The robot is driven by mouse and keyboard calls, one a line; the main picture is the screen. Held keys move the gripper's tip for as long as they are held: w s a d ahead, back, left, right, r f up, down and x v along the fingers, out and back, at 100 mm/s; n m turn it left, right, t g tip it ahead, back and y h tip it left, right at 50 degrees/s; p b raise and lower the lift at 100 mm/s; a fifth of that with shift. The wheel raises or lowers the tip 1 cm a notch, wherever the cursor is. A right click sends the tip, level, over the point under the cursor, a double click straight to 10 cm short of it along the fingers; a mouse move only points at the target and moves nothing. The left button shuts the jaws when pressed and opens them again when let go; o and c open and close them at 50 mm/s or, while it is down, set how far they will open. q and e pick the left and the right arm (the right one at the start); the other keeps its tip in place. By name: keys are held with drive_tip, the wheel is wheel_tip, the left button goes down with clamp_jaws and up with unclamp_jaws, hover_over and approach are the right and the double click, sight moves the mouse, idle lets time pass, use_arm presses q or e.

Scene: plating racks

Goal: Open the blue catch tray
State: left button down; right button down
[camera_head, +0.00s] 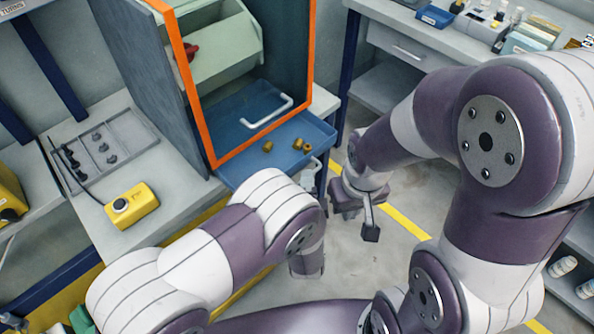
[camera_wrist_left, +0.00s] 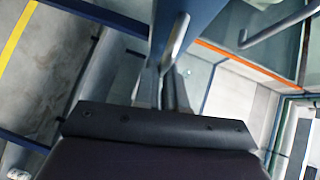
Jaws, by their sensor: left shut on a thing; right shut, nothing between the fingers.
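The blue catch tray (camera_head: 300,131) sticks out of the front of the orange-framed enclosure, with several small brass fittings (camera_head: 267,146) on it. Its front handle (camera_head: 313,166) shows just beyond my left arm. In the left wrist view, the tray's blue front (camera_wrist_left: 195,18) is at the top with the grey handle (camera_wrist_left: 178,38) below it. My left gripper (camera_wrist_left: 168,88) is shut on the handle; in the head view my own arm hides its fingers. My right gripper (camera_head: 370,230) is shut and empty, over the floor right of the tray.
A white bar handle (camera_head: 268,112) is inside the orange frame (camera_head: 196,110). A yellow device (camera_head: 131,205) and a grey parts tray (camera_head: 103,146) lie on the left bench. Open floor (camera_head: 400,195) lies right of the tray. A second bench (camera_head: 420,40) stands at the back right.

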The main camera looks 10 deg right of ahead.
use_arm(q)
drive_tip(key=shift+s+d+f, duration=0.1)
drive_tip(key=shift+s+d, duration=0.25)
drive_tip(key=shift+s, duration=0.25)
drive_tip(key=shift+s+d, duration=0.3)
drive_tip(key=shift+s, duration=0.25)
use_arm(e)
drive_tip(key=shift+r, duration=0.15)
use_arm(q)
drive_tip(key=c, duration=1.5)
unclamp_jaws()
use_arm(e)
drive_tip(key=shift+s, duration=0.1)
